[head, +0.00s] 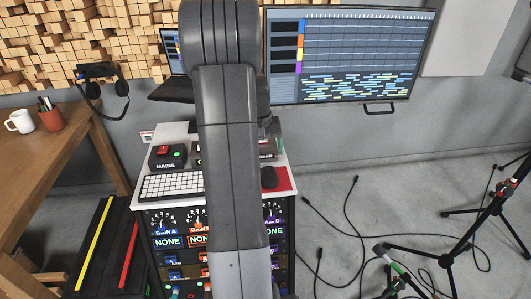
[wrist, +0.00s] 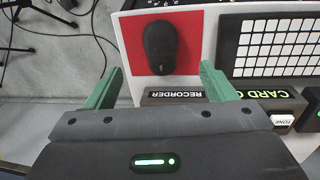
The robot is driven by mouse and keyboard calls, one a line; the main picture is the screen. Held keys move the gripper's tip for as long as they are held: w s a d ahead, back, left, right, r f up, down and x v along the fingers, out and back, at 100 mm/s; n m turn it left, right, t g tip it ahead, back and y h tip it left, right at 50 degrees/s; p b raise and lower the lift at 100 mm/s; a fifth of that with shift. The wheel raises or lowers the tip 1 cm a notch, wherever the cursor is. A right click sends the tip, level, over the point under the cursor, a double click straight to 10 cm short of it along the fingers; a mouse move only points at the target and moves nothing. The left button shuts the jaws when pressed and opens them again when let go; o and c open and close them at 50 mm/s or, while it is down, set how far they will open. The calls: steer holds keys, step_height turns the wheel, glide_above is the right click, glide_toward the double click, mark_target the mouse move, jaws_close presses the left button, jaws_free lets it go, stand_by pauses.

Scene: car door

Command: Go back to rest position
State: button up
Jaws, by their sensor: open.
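My gripper (wrist: 157,88) shows in the wrist view with its two green fingers spread apart and nothing between them.
A rack with knobs (head: 165,222) is under the desk top. A large monitor (head: 350,55) hangs on the wall. A wooden table (head: 50,140) with a white mug (head: 19,121) stands left. Microphone stands (head: 450,255) and loose cables (head: 345,225) occupy the floor at right.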

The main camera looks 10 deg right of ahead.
mark_target(269, 176)
steer(key=f, duration=0.3)
steer(key=d+f, duration=0.1)
steer(key=f, duration=0.7)
steer(key=shift+d+f, duration=0.2)
steer(key=shift+d, duration=0.05)
steer(key=shift+r+b, duration=0.3)
steer(key=shift+r, duration=0.5)
